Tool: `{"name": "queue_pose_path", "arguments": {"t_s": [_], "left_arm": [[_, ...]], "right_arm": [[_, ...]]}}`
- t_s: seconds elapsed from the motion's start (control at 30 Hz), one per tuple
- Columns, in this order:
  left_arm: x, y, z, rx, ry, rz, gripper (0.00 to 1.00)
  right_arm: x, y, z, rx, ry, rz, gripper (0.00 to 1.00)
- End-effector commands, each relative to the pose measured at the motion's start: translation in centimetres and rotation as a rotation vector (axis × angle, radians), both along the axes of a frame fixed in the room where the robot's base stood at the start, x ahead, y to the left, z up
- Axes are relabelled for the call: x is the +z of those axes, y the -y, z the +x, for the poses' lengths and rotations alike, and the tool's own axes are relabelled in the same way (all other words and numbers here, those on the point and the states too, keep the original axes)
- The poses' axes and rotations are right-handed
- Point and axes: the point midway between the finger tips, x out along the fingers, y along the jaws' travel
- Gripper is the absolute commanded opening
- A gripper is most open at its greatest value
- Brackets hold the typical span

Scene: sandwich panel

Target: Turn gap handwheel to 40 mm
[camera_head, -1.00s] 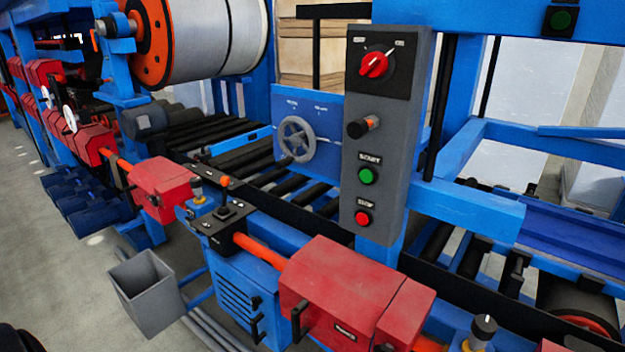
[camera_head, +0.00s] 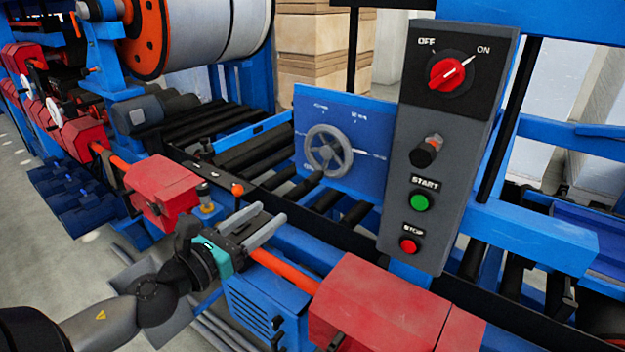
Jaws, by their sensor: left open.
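The gap handwheel (camera_head: 328,151) is a grey spoked wheel on a blue plate (camera_head: 372,165) with small white markings, left of the grey control box. The markings are too small to read. My left gripper (camera_head: 268,222) comes in from the lower left, its two grey fingers apart and empty. It is in front of and below the handwheel in the picture, apart from it, over the orange shaft and the machine's front rail. My right gripper does not show.
The grey control box (camera_head: 440,130) right of the wheel carries a red rotary switch (camera_head: 450,73), a green START button (camera_head: 420,202) and a red STOP button (camera_head: 409,245). Red housings (camera_head: 380,305) line the front. Black rollers (camera_head: 235,150) lie behind.

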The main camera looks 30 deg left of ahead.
Motion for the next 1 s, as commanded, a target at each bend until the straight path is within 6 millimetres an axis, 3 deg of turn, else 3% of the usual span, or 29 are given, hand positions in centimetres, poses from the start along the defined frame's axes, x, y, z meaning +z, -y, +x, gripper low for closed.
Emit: {"name": "queue_pose_path", "arguments": {"t_s": [1.0], "left_arm": [[0.2,0.8,10.2,0.0,0.003,0.002,0.58]], "right_arm": [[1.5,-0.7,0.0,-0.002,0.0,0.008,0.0]]}}
